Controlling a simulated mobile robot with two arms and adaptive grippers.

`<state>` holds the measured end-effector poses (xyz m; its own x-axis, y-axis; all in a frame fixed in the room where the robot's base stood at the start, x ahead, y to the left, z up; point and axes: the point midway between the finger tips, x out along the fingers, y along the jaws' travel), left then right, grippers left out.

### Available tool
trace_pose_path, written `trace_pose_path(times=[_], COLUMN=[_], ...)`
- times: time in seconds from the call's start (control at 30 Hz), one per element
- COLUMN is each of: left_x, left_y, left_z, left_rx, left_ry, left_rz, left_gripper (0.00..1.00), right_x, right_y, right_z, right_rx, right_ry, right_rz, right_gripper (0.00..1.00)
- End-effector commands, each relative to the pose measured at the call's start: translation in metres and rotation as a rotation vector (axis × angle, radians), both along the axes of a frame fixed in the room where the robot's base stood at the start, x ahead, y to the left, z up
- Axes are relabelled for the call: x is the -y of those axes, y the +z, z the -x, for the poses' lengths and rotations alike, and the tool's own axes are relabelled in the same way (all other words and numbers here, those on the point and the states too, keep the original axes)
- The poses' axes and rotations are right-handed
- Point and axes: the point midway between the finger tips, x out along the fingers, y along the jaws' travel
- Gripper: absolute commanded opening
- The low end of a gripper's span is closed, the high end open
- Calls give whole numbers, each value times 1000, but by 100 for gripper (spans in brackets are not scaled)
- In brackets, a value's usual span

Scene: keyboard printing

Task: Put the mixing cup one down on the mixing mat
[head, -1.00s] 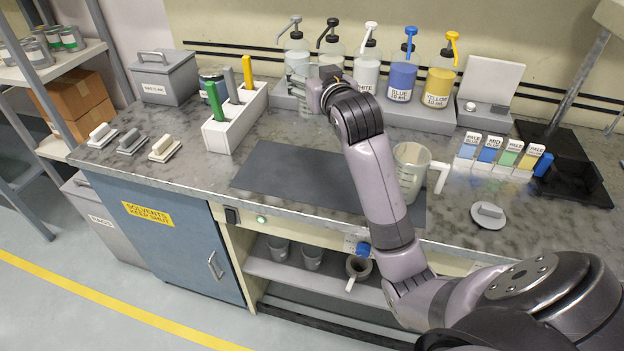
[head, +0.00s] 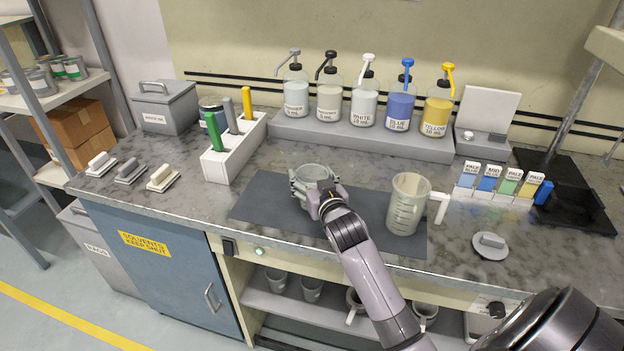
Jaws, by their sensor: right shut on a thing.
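The mixing cup one (head: 312,173) is a translucent grey cup. My right gripper (head: 318,194) is shut on it from its near side. The cup is upright over the dark grey mixing mat (head: 270,200), near its back edge. I cannot tell whether its base touches the mat, as my gripper and wrist hide its lower part. A second, larger clear cup (head: 405,203) with a white handle stands on the right part of the mat. My left gripper is not in view.
Several pump bottles (head: 363,103) stand on a grey riser (head: 345,137) at the back. A white rack (head: 232,147) with coloured sticks stands to the left. The mat's left part is clear.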

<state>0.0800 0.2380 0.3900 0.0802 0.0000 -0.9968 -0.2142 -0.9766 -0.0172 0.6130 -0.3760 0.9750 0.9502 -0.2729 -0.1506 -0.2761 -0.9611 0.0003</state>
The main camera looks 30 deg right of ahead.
Motion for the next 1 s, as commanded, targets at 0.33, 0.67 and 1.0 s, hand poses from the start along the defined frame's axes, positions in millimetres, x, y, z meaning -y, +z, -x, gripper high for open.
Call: trace_pose_path(times=[0.33,0.67,1.0], left_x=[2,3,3], left_y=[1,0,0], left_z=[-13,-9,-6], left_rx=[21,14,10], left_ry=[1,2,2], left_rz=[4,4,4], left_gripper=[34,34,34], right_x=[0,0,0], right_y=[-5,-8,-7], right_z=[0,0,0], right_rx=[3,1,1], right_ry=[0,0,0], right_rz=[1,0,0], right_gripper=[18,83,88])
